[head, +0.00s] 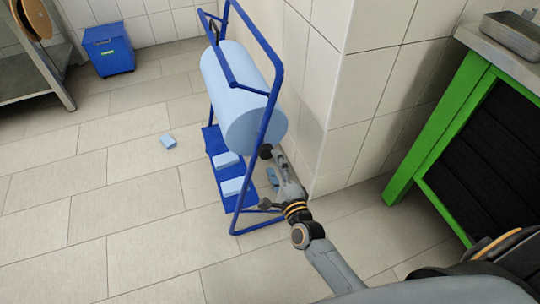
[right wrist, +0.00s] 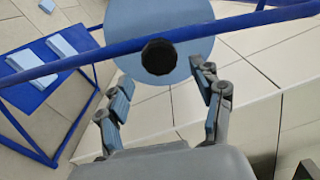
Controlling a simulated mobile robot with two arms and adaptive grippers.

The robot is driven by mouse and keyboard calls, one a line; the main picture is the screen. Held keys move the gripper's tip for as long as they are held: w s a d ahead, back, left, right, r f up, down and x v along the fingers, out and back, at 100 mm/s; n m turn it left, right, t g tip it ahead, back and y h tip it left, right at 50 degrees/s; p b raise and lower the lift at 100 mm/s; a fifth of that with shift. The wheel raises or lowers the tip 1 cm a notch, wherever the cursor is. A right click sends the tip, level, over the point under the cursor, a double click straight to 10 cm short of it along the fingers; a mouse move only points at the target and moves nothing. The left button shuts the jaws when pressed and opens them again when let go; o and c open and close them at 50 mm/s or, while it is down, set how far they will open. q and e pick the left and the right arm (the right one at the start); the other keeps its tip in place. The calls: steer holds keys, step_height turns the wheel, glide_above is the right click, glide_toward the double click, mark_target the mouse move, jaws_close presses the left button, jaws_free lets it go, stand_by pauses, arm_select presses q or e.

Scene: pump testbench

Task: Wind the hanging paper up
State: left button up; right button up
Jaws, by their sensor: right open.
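A large light-blue paper roll (head: 240,95) lies in a blue tubular stand (head: 274,95). I cannot make out a loose hanging end of paper. A round black knob (head: 266,152) is at the near end of the roll; in the right wrist view the knob (right wrist: 159,57) sits on the blue bar, in front of the roll's round end (right wrist: 170,20). My right gripper (head: 273,180) is open and empty, just in front of the knob. In the right wrist view its fingers (right wrist: 163,78) are spread, with the knob ahead between them and apart from them. My left gripper is not in view.
Light-blue packs (head: 232,187) lie on the stand's lower shelf; another pack (head: 168,141) lies on the floor. A tiled wall corner (head: 335,120) stands close right of the stand. A green-framed bench (head: 440,140) is at right, a blue bin (head: 108,50) at back left. The left floor is mostly clear.

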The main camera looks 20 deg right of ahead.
steer(key=s, duration=0.7)
steer(key=shift+s, duration=0.15)
steer(key=shift+d, duration=0.1)
